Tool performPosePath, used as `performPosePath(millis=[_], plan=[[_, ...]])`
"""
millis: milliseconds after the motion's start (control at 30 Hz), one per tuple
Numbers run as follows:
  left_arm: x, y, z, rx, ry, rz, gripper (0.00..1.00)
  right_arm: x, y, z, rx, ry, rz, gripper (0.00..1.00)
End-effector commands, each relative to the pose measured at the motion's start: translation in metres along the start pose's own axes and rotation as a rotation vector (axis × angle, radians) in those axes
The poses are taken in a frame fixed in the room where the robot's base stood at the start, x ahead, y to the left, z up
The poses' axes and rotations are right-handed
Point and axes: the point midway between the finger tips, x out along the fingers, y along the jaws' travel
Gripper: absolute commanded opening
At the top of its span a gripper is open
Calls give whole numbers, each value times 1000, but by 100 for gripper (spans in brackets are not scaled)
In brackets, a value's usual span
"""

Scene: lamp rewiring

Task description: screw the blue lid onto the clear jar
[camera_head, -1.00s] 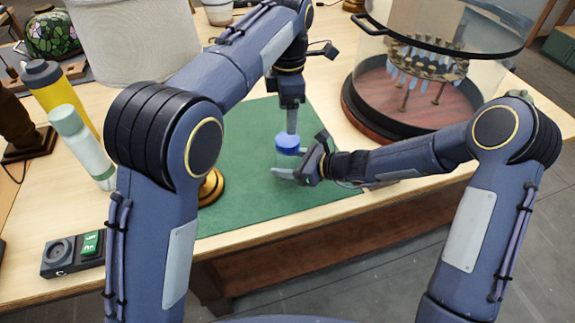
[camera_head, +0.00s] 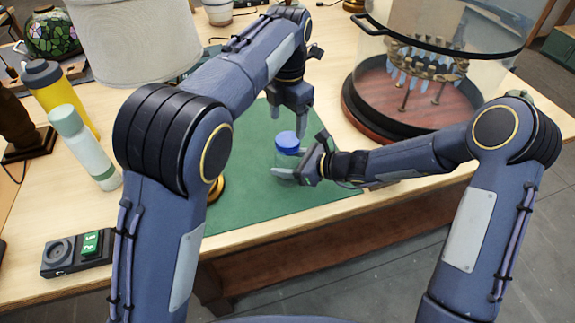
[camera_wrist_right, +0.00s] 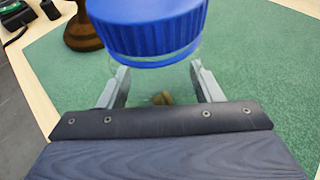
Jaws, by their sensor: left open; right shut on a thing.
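The clear jar (camera_head: 286,160) stands upright on the green mat (camera_head: 250,200), with the blue lid (camera_head: 287,141) on its mouth. The lid also shows large at the top of the right wrist view (camera_wrist_right: 150,28), with the clear jar (camera_wrist_right: 160,75) below it. My right gripper (camera_head: 296,168) is shut on the jar, low on its body, its fingers on either side. My left gripper (camera_head: 289,110) is open and empty, pointing down above and behind the lid, apart from it. Whether the lid is fully seated cannot be told.
A glass-domed case (camera_head: 430,80) on a wooden base stands at the right. A switch box (camera_head: 75,253) lies at the front left. The mat's front is clear.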

Motion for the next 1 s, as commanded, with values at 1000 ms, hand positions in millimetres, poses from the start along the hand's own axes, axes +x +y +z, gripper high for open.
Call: performPosePath(millis=[1000], plan=[[54, 0, 0, 1, -1, 0, 35, 0, 0, 0, 0, 0, 0, 0]])
